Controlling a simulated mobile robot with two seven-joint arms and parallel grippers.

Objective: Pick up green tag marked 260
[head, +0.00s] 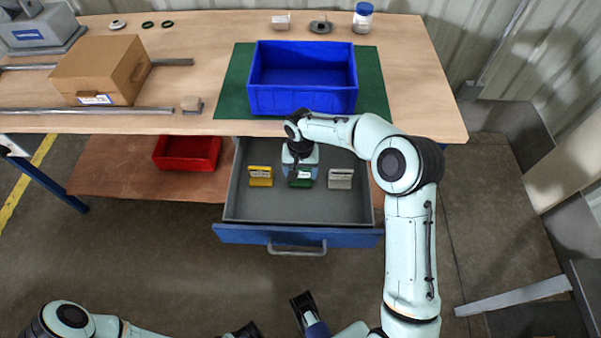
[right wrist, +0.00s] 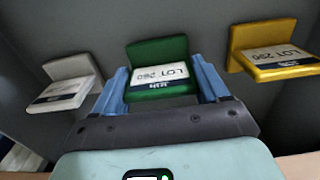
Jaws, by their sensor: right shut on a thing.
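The green tag (right wrist: 158,52) stands in the open grey drawer, with a white label that reads LOT and looks like 260. It also shows in the head view (head: 300,183), partly hidden under my right gripper. My right gripper (right wrist: 160,72) has its blue fingers on both sides of the green tag and is shut on it. In the head view the right gripper (head: 300,172) reaches down into the drawer. My left arm shows at the bottom left, but its gripper's state is not clear.
A yellow tag (head: 260,176) and a pale grey tag (head: 340,178) stand on either side of the green one in the drawer (head: 300,213). A blue bin (head: 302,101) stands on the green mat above. A red bin (head: 187,165) is on the lower shelf.

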